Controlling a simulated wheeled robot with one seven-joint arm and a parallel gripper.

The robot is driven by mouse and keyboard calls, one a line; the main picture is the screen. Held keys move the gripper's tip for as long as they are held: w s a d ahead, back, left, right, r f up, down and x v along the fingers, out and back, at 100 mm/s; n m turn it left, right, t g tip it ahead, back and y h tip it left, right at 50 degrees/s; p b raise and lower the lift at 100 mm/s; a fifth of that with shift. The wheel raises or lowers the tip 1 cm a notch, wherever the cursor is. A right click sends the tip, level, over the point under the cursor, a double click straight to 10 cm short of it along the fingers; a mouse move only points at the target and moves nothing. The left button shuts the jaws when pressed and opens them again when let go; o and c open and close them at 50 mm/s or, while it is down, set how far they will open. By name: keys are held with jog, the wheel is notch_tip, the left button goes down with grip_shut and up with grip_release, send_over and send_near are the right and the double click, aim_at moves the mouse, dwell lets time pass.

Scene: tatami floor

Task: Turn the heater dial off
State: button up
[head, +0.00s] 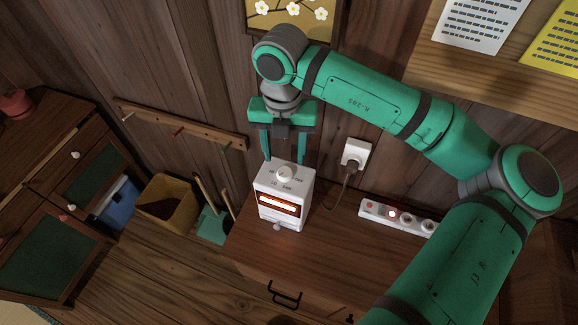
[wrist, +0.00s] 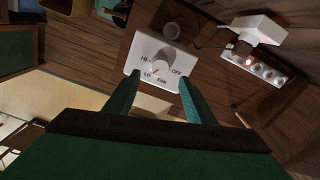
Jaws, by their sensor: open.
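The heater (head: 262,207) is a small white box standing upright on a wooden cabinet top, its front slot glowing orange. Its round white dial (head: 284,173) is on the top face. In the wrist view the heater top (wrist: 138,57) carries the labels HI, OFF, LO and FAN around the dial (wrist: 171,59). The dial's pointer setting is too small to tell surely. My gripper (head: 283,161) is open and points down just above the dial. In the wrist view its fingers (wrist: 159,74) are spread on either side of the dial area, with nothing held between them.
A wall outlet (head: 356,154) with a dark plug and cord is right of the heater. A white power strip (head: 380,210) with a lit switch lies further right. A peg rail (head: 180,123) is on the wall at left. A yellow bin (head: 185,193) stands below it.

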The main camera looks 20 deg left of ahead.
aim_at(285, 172)
notch_tip(285, 172, down, 5)
jog(key=shift+f, duration=0.85)
jog(key=shift+c, duration=0.6)
jog(key=c, duration=0.9)
jog(key=shift+w+d, duration=0.1)
jog(key=shift+d, duration=0.1)
jog(key=shift+a, duration=0.1)
